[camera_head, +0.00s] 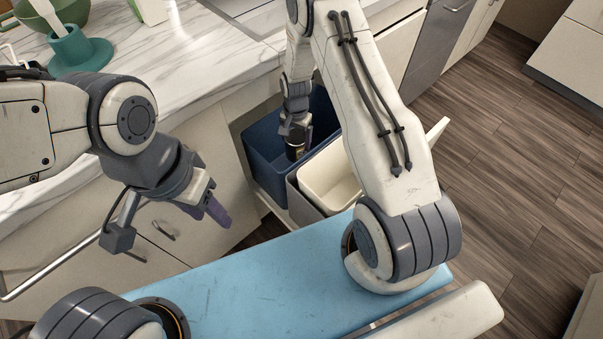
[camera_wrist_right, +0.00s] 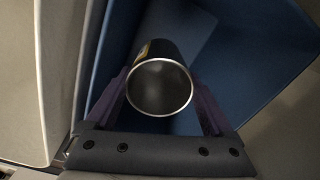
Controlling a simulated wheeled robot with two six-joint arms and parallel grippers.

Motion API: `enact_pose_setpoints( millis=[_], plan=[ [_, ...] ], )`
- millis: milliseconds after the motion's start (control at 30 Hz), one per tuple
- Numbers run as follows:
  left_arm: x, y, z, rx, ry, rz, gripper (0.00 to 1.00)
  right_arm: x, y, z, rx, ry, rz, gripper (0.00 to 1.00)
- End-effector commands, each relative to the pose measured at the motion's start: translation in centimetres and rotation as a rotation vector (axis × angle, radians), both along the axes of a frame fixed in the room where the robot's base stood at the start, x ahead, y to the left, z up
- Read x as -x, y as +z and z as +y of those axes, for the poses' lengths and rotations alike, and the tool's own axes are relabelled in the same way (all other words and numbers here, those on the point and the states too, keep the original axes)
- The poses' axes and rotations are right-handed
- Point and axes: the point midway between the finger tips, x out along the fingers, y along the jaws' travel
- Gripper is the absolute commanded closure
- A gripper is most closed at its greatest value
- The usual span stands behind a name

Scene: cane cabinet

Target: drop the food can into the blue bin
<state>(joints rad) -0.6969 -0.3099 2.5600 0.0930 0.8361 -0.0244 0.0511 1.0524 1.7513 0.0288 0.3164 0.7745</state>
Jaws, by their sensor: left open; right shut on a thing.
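The blue bin (camera_head: 265,158) is in a pulled-out drawer below the counter, and its blue inner walls fill much of the right wrist view (camera_wrist_right: 245,60). The food can (camera_head: 295,151) is dark with a bright metal rim. My right gripper (camera_head: 295,140) is shut on the can and holds it over the blue bin's opening. In the right wrist view the can (camera_wrist_right: 160,87) sits between my purple fingers, its round end facing the camera. My left gripper (camera_head: 212,205) is open and empty, left of the bin, in front of the cabinet doors.
A white bin (camera_head: 326,182) stands right beside the blue bin. The marble counter (camera_head: 170,65) holds a green holder (camera_head: 80,52) and a green bowl (camera_head: 62,8). A cabinet handle (camera_head: 163,230) lies below my left gripper. The wood floor (camera_head: 510,150) at right is clear.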

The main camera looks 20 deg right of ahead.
Motion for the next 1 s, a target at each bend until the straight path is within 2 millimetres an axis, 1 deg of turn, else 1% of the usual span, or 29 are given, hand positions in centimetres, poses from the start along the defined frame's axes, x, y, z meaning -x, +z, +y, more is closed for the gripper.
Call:
enact_pose_setpoints(
  millis=[33,67,167,267,400,500,667,800,900,1000],
  plan=[
    [0.0,-0.7,0.0,0.000,0.002,0.000,0.53,-0.2,-0.9,-0.4,0.000,-0.015,-0.001,0.70],
    [0.0,-0.8,0.0,0.000,0.004,0.000,0.53,-0.3,-1.1,-0.5,0.000,-0.023,-0.003,0.70],
    [0.0,-1.0,0.0,0.000,0.016,0.001,0.53,0.1,-1.6,-0.2,0.006,0.016,0.014,0.70],
    [0.0,-1.1,0.0,0.000,0.023,0.002,0.53,0.4,-2.5,-0.2,0.009,0.033,0.022,0.70],
    [0.0,-1.2,0.0,0.000,0.025,0.002,0.53,0.5,-5.2,-0.2,0.009,0.036,0.024,0.70],
    [0.0,-1.2,0.0,0.000,0.024,0.002,0.53,0.4,-6.8,-0.1,0.010,0.036,0.022,0.70],
    [0.0,-1.3,0.0,0.000,0.024,0.002,0.53,0.4,-8.2,-0.1,0.010,0.037,0.021,0.70],
    [0.0,-1.4,0.0,0.000,0.024,0.002,0.53,0.4,-10.4,-0.1,0.010,0.036,0.022,0.70],
    [0.0,-1.5,0.0,0.000,0.024,0.002,0.53,0.4,-11.4,-0.2,0.010,0.036,0.019,0.70],
    [0.0,-1.4,0.0,0.000,0.024,0.002,0.53,0.3,-11.7,-0.2,0.010,0.036,0.018,0.70]
  ],
)
